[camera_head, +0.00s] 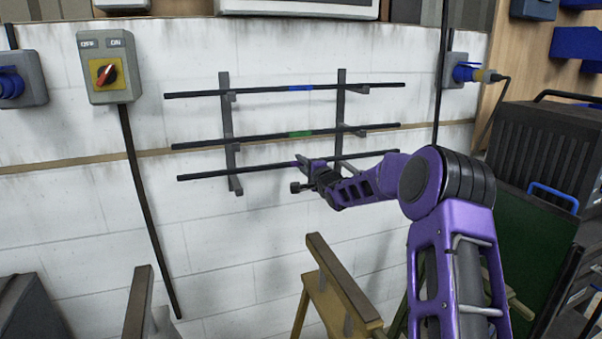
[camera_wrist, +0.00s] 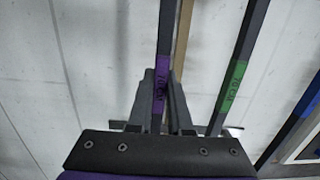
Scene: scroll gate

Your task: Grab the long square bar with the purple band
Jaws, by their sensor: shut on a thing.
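The long square bar with the purple band (camera_head: 235,171) is dark and lies across the lowest arms of the wall rack. My gripper (camera_head: 302,168) is at the middle of this bar and hides most of its band in the head view. In the wrist view the bar with its purple band (camera_wrist: 162,78) runs between the two fingers of my gripper (camera_wrist: 161,100). The fingers are shut on the bar at the band. The bar still appears level with its rack arms.
The green-banded bar (camera_head: 230,139) lies just above, and the blue-banded bar (camera_head: 230,91) lies above that. The rack uprights (camera_head: 228,115) stand on both sides of the bands. A trestle (camera_head: 330,285) stands below, near my arm. A switch box (camera_head: 105,68) is at left.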

